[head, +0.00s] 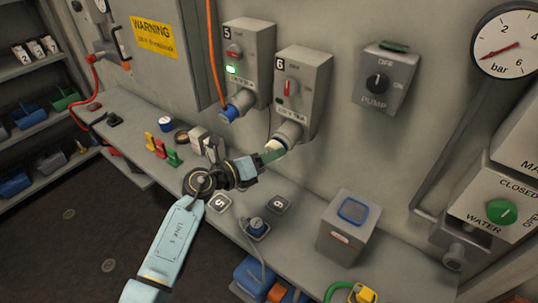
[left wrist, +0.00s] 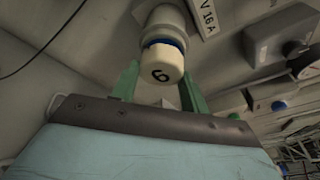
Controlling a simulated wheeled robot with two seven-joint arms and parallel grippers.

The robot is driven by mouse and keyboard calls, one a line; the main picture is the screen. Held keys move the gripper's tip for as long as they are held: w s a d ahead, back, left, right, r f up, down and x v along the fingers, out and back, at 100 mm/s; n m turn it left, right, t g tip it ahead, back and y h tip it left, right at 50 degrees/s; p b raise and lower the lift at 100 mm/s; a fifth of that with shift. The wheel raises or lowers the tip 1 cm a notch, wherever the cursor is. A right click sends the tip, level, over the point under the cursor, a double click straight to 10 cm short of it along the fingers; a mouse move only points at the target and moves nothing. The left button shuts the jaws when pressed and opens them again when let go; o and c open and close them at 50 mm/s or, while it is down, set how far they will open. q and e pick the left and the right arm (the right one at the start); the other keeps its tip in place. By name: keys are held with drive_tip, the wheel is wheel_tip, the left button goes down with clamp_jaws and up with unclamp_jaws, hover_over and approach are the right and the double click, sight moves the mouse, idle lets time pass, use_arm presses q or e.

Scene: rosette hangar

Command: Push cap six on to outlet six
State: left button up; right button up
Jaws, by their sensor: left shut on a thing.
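Cap six (left wrist: 162,66) is a cream cap with a black 6 on its end. In the left wrist view it sits between the green fingers of my left gripper (left wrist: 160,88), which is shut on it. Outlet six (head: 289,131) is the grey round socket under the box marked 6 (head: 302,88). The cap is at the outlet's mouth, roughly in line with it, with a blue ring showing between them. I cannot tell how far on it sits. In the head view my left gripper (head: 270,155) reaches up to the outlet and partly hides the cap. My right gripper is not in view.
Box five (head: 247,60) with a blue-ended outlet (head: 237,105) and an orange cable is to the left. The pump switch box (head: 384,78) is to the right. A grey box (head: 348,228) and number pads (head: 219,202) are on the bench below.

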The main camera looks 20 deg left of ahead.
use_arm(q)
drive_tip(key=shift+w+d+r, duration=0.1)
drive_tip(key=shift+w+d, duration=0.05)
drive_tip(key=shift+w, duration=0.25)
drive_tip(key=o, duration=1)
drive_tip(key=b+v, duration=0.1)
drive_tip(key=v, duration=1.2)
drive_tip(key=shift+s, duration=0.15)
